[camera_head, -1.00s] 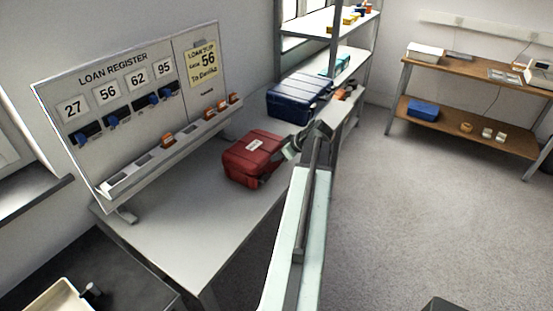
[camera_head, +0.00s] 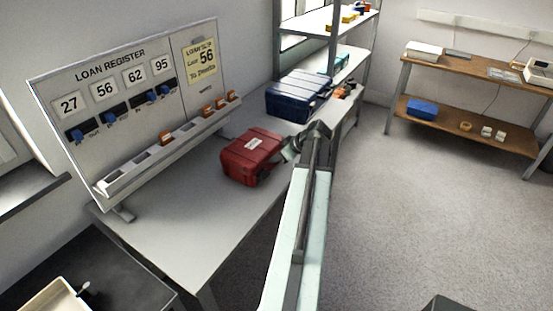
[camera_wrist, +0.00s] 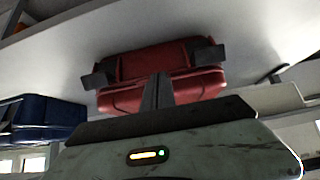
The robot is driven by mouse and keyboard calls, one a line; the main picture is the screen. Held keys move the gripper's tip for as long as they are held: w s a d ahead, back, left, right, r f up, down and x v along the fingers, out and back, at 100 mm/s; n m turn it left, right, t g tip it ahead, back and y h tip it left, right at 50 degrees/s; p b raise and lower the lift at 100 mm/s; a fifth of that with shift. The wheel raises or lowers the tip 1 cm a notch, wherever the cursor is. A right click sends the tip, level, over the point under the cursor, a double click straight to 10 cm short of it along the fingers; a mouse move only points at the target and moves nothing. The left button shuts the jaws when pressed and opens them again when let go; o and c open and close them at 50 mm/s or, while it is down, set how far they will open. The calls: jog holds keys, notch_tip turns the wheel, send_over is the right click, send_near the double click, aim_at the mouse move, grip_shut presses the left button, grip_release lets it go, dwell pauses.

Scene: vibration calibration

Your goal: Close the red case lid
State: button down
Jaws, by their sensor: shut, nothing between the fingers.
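The red case (camera_head: 252,157) sits on the grey bench with a pale label on top. Its lid looks down on the body in the head view, but I cannot tell whether it is fully shut. My gripper (camera_head: 291,149) is at the case's right side, partly hidden by my arm. In the wrist view, which is tilted upside down, the case (camera_wrist: 190,58) fills the middle, with dark latches at its sides. My gripper's dark fingers (camera_wrist: 157,82) are shut and empty in front of it. I cannot tell whether they touch it.
A blue case (camera_head: 298,97) lies behind the red one. The loan register board (camera_head: 120,100), with a slotted rail, stands along the wall at left. A metal shelf (camera_head: 335,25) rises behind. The bench's front part (camera_head: 185,235) is clear.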

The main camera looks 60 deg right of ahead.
notch_tip(320, 180, up, 5)
jog(key=p, duration=0.4)
jog(key=shift+a, duration=0.1)
jog(key=s+f+p+v, duration=0.1)
jog(key=p+v, duration=0.4)
jog(key=v, duration=0.4)
jog(key=shift+s+p, duration=0.2)
jog(key=shift+p, duration=0.1)
